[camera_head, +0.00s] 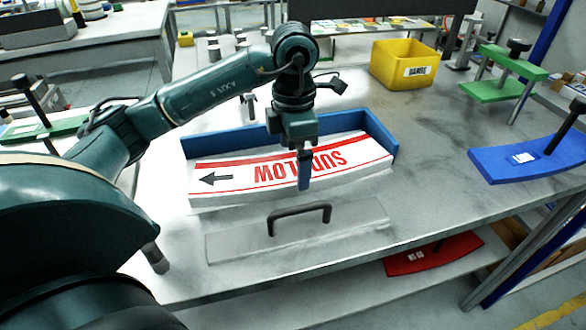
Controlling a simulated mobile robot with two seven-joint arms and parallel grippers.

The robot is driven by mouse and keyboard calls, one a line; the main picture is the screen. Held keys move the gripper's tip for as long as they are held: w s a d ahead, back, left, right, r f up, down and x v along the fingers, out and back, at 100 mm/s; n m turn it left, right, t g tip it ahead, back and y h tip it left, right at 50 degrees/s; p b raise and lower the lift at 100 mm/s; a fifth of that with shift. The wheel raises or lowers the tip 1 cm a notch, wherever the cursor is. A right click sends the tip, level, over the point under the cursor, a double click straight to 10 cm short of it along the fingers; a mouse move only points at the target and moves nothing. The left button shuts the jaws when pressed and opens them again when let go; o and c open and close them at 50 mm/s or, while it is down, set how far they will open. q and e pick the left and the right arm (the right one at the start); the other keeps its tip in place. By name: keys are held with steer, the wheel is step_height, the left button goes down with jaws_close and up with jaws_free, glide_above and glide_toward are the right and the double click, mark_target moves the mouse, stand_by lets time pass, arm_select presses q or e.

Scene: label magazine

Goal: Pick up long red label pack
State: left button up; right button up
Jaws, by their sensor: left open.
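The long red label pack (268,172) is a thick white curved stack with red stripes, upside-down red lettering and a black arrow. It lies in the blue holder (225,143), whose walls show behind it and at its right end. My left gripper (304,184) points down over the middle of the pack. Its jaws are open, seen edge-on, and a blue finger covers part of the lettering. I cannot tell whether the fingers touch the pack. My right gripper is not in view.
A metal plate with a dark handle (300,212) lies in front of the pack. A yellow bin (404,65) stands behind to the right. A blue curved plate (522,160) and a green one (500,82) lie at the right. A red plate (432,254) sits on the lower shelf.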

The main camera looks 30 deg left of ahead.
arm_select(q)
step_height(320, 180, down, 2)
steer(key=shift+f, duration=0.1)
steer(key=c, duration=1.2)
steer(key=shift+c, duration=0.7)
